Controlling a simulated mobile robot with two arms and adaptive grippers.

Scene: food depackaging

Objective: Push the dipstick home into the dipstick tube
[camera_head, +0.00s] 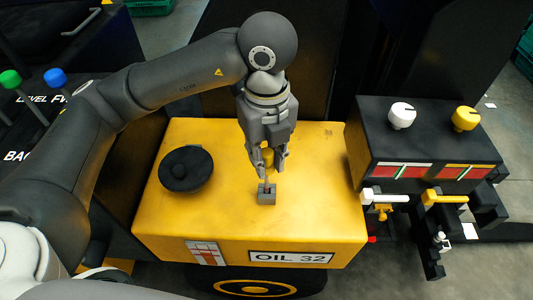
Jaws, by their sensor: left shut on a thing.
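My left gripper (268,172) points down over the yellow oil tank (220,222) and is shut on the dipstick (268,157). The dipstick's yellow top shows between the fingers. Directly below the fingertips is a small grey block with a dark opening, which looks like the dipstick tube (267,198). The fingertips are close above this block. The dipstick's lower part is mostly hidden, and I cannot tell how deep it sits in the tube. My right gripper is not in view.
A round black cap (186,169) sits on the tank left of the gripper. A black control box (425,140) with a white knob (402,116) and a yellow knob (465,119) stands at the right. White and yellow valve handles project below it. The tank's right top is clear.

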